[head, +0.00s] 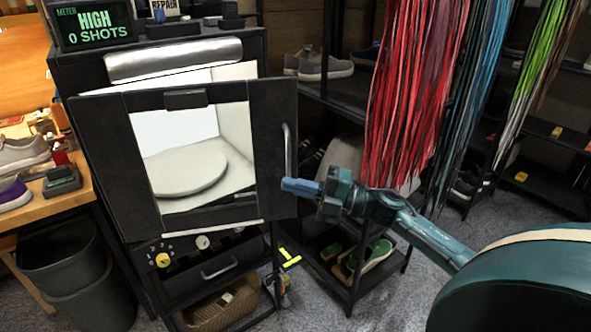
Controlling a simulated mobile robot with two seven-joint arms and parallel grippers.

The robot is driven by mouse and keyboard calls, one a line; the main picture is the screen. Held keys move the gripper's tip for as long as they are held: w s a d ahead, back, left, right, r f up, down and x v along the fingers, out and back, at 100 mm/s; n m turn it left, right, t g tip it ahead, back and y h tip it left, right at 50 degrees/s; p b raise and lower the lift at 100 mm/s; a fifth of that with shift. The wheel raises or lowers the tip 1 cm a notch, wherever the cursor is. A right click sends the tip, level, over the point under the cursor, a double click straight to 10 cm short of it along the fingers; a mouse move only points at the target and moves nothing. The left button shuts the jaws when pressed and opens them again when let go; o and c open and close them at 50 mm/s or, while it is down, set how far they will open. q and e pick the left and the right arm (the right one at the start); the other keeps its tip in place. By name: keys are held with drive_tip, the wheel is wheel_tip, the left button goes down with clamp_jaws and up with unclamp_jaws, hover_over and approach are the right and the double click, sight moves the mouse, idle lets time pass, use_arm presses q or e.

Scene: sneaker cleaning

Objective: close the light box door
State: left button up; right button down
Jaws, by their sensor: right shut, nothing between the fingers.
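The light box door (267,130) is a black frame with a clear window and a vertical handle (287,150) on its right side. It stands ajar in front of the light box (256,50): its right edge juts past the cabinet's side, and the bright interior shows above its top edge. A round pale turntable (185,170) shows through the window. My right gripper (290,186) is shut and empty, its tips overlapping the door's lower right edge, below the handle. I cannot tell whether they touch it. My left gripper is out of view.
A meter display (92,27) stands on the cabinet's top. Below the door are a yellow knob (162,260) and a drawer (215,272). Hanging laces (415,90) and a shoe shelf (335,275) are close to my right arm. A dark bin (70,262) stands at left.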

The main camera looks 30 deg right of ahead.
drive_tip(key=s+d+f+m+t+h+p, duration=0.25)
drive_tip(key=s+f+m+h+p, duration=0.2)
drive_tip(key=s+h, duration=0.3)
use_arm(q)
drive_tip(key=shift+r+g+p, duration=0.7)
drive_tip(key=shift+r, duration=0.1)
use_arm(e)
drive_tip(key=w, duration=1)
drive_tip(key=shift+w+a, duration=0.25)
drive_tip(key=shift+w, duration=0.15)
